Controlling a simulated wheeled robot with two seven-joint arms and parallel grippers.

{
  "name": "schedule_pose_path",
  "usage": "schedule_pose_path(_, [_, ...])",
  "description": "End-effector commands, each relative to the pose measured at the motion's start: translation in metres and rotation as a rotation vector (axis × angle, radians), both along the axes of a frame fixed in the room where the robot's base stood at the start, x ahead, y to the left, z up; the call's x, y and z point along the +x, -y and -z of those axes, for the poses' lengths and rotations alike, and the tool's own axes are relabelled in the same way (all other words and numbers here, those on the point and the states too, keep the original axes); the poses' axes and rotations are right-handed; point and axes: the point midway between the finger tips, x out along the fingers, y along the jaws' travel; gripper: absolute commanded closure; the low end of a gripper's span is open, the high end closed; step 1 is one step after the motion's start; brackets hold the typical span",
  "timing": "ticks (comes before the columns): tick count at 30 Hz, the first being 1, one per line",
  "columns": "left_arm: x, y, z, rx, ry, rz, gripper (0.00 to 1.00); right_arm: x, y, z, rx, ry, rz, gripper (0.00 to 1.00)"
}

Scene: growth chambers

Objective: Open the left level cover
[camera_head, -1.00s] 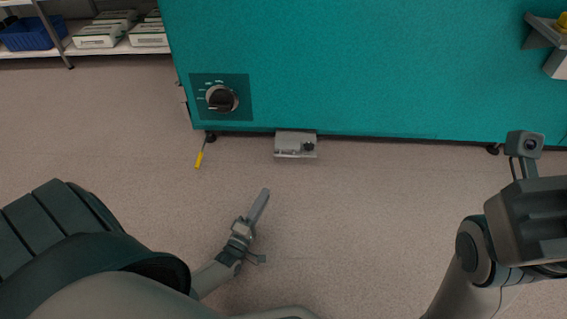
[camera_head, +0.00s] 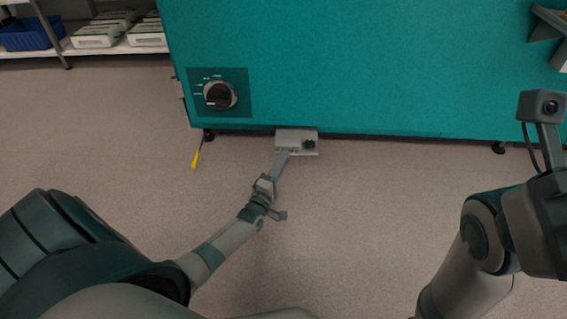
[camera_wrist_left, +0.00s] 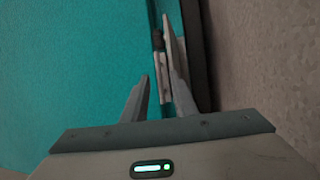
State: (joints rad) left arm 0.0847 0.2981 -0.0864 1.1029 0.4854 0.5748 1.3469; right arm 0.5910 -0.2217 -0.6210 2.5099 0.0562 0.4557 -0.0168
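A small grey metal box (camera_head: 297,135) with a dark round knob, possibly the level cover, sits under the front bottom edge of the teal chamber (camera_head: 350,70). My left gripper (camera_head: 284,153) reaches its lower left side in the head view; whether it touches cannot be told. In the left wrist view the fingers of my left gripper (camera_wrist_left: 158,98) are apart. A narrow pale grey part (camera_wrist_left: 165,88) shows between and beyond them, beside the teal wall. The fingers do not visibly hold anything. My right arm shows at the right of the head view, but its fingers do not.
A black dial (camera_head: 219,95) is on the chamber's lower left front. A yellow-tipped piece (camera_head: 196,157) hangs by the left foot. A shelf (camera_head: 115,50) with a blue bin (camera_head: 27,35) stands at the back left. The floor before the chamber is clear.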

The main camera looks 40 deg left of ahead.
Motion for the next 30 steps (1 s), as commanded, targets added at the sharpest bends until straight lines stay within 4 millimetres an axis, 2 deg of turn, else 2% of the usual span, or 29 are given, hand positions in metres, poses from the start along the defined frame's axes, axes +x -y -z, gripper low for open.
schedule_pose_path(12, [0.0055, -0.0011, -0.0012, 0.000, -0.001, 0.000, 0.74, -0.0003, 0.0014, -0.0010, 0.001, 0.007, 0.006, 0.69])
schedule_pose_path(15, [0.0054, -0.0011, -0.0011, 0.000, -0.001, 0.000, 0.98, 0.0001, 0.0014, -0.0007, 0.001, 0.005, 0.007, 0.69])
schedule_pose_path(16, [0.0054, -0.0011, -0.0011, 0.000, -0.001, 0.000, 1.00, 0.0002, 0.0015, -0.0007, 0.001, 0.005, 0.007, 0.69])
schedule_pose_path(30, [0.0052, -0.0010, -0.0008, 0.000, -0.001, 0.000, 1.00, 0.0032, 0.0011, 0.0016, 0.000, -0.010, 0.006, 0.69])
